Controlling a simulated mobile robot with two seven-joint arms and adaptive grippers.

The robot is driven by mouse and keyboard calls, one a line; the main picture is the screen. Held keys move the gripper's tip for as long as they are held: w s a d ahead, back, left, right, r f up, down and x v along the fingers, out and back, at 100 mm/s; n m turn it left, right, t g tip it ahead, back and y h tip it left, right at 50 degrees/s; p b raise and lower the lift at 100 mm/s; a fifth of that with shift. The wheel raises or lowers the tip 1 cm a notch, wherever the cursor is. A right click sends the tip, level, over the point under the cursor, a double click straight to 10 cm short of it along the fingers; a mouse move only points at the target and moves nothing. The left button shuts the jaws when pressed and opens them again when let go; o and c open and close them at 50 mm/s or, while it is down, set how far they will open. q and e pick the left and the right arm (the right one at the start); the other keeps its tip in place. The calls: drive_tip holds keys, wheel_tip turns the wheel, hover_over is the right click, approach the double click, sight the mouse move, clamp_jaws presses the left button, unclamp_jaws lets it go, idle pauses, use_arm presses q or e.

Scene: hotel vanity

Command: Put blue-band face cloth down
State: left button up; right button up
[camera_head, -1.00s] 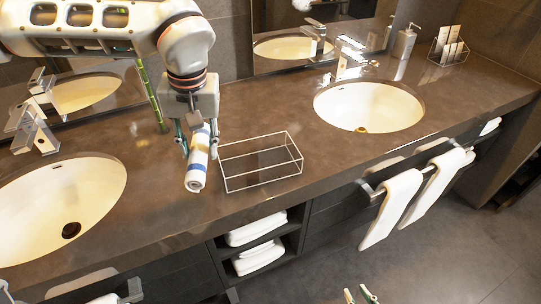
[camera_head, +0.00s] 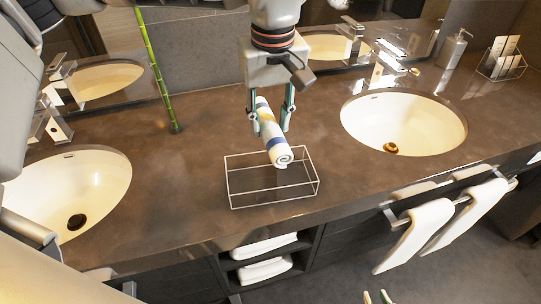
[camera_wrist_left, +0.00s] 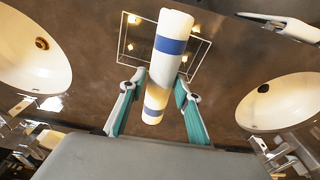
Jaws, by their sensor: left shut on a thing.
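Whether the cloth touches the basket I cannot tell. In the left wrist view, the cloth (camera_wrist_left: 170,48) lies between both fingers of the left gripper (camera_wrist_left: 155,92), with the basket frame (camera_wrist_left: 123,40) behind it. My right gripper (camera_head: 377,297) shows only its fingertips at the bottom edge, apart and empty.
The basket stands near the counter's front edge, between the left sink (camera_head: 100,185) and right sink (camera_head: 415,112). A green bamboo stalk (camera_head: 158,75) rises at the back. A soap dispenser (camera_head: 453,50) stands at the far right. White towels (camera_head: 418,230) hang on the front rail.

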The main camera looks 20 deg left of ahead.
use_arm(q)
wheel_tip(320, 180, down, 10)
idle(0.5)
drive_tip(key=shift+f, duration=0.15)
drive_tip(key=o, duration=1)
drive_tip(key=r, duration=0.8)
drive_tip(key=s+r, duration=0.1)
drive_tip(key=r, duration=0.3)
drive_tip(key=shift+d+r, duration=0.25)
drive_tip(key=shift+d, duration=0.1)
